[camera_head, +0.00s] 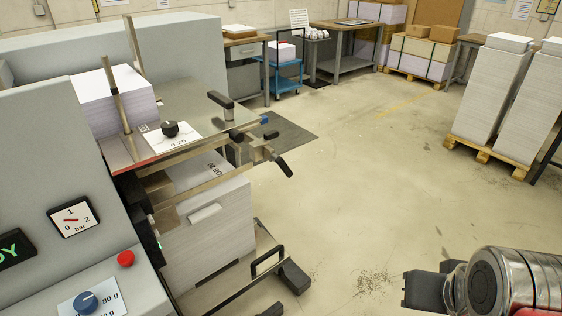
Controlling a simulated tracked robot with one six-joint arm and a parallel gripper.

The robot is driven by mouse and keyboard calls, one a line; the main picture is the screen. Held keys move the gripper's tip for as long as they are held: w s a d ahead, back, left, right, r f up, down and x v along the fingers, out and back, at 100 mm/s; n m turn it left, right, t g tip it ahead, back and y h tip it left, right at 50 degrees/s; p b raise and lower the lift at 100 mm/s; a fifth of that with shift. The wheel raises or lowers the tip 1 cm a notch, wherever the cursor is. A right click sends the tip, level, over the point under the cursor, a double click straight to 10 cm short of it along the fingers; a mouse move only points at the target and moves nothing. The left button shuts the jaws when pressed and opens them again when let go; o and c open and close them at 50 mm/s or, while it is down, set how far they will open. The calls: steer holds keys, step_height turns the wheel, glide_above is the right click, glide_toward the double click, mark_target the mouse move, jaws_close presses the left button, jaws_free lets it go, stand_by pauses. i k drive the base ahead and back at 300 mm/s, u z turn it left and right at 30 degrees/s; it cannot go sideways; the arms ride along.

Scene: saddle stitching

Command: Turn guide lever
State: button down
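On the feeder side of the machine at left, a lever with a black grip (222,100) stands at the right edge of the steel feed table (185,100). Below it, a second lever with a black handle (284,165) points down and right from a metal bracket. I cannot tell which one is the guide lever. My gripper (418,290) is at the bottom right, a dark block beside my silver wrist, well apart from both levers over the floor. Its fingertips cannot be made out, and nothing shows held in it.
A black knob (170,129) sits on a scale plate on the feed table, beside a paper stack (118,97). A pedal (295,277) and bar frame stick out low at the machine's foot. Pallets of paper (492,95) stand at back right. The middle floor is clear.

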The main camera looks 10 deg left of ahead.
mark_target(280, 160)
steer(key=u, duration=0.4)
steer(key=i, duration=0.55)
steer(key=u, duration=0.75)
steer(key=i, duration=0.55)
steer(key=u, duration=0.35)
